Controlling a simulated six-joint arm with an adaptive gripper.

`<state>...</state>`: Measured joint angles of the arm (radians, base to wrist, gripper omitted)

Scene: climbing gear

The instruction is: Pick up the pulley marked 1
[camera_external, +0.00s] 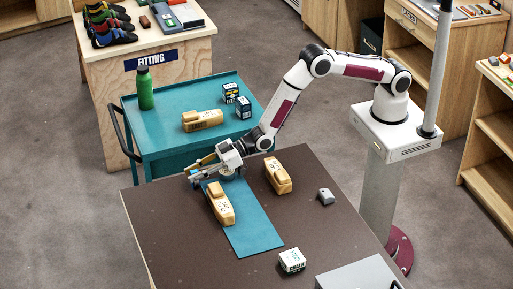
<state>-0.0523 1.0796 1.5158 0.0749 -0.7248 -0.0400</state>
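Several tan, elongated pieces with dark markings are in view; the markings are too small to read, so I cannot tell which is the pulley marked 1. One tan piece (221,204) lies on the blue mat (254,236). A second tan piece (278,176) lies on the brown table right of the mat. A third tan piece (203,121) lies on the teal cart. My gripper (197,176) is low near the table's far edge, just beyond the piece on the mat. Tan bits show beside its fingers; whether it holds something is unclear.
A small grey object (326,197) and a white chalk box (291,261) stand on the brown table (170,225). A grey flat case (357,275) is at its front right. The teal cart (174,137) holds a green bottle (145,89) and small dark boxes (243,107).

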